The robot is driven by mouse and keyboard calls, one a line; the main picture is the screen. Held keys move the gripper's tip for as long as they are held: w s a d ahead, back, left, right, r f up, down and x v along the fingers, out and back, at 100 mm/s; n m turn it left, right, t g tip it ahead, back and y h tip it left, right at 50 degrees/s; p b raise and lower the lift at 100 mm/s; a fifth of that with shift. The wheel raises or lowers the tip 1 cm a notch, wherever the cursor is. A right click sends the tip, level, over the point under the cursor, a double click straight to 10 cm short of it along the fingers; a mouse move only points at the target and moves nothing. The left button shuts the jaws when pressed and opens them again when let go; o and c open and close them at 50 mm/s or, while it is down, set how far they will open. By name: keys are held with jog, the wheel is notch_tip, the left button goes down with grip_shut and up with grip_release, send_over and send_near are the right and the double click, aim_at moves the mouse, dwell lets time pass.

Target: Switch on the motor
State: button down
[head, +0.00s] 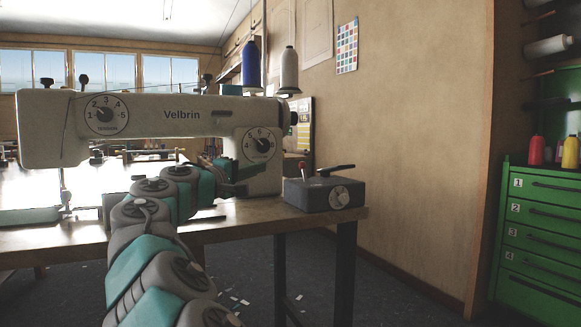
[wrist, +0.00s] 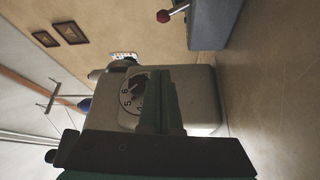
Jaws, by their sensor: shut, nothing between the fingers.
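A dark grey motor box (head: 322,194) sits on the table's right end, beside the sewing machine (head: 165,118) marked Velbrin. A small lever with a red knob (head: 302,166) stands up at its left side. A black handle (head: 338,169) lies across its top, and a pale dial is on its front. In the wrist view the red knob (wrist: 163,16) and part of the box (wrist: 214,22) show at the top. My gripper (head: 248,174) is shut and empty, in front of the machine's right column and left of the box. Its shut fingers (wrist: 162,80) show in the wrist view, apart from the knob.
The wooden table (head: 255,218) ends just right of the box. Blue and grey thread spools (head: 250,66) stand on the machine. A green drawer cabinet (head: 545,235) stands at the far right. The floor between table and cabinet looks mostly clear.

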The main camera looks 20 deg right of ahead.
aim_at(291, 181)
jog(key=shift+d, duration=0.1)
jog(key=f+x, duration=0.1)
jog(key=x, duration=0.9)
jog(key=shift+s+d+r, duration=0.1)
jog(key=shift+s+d, duration=0.1)
jog(key=shift+s, duration=0.8)
jog(key=shift+s+d, duration=0.2)
jog(key=shift+s, duration=0.8)
jog(key=shift+s+b, duration=0.1)
jog(key=shift+b, duration=0.6)
jog(key=shift+s+r+m+h+b, duration=0.15)
jog(key=shift+s+m+h+b, duration=0.15)
jog(key=shift+m+h+b, duration=0.6)
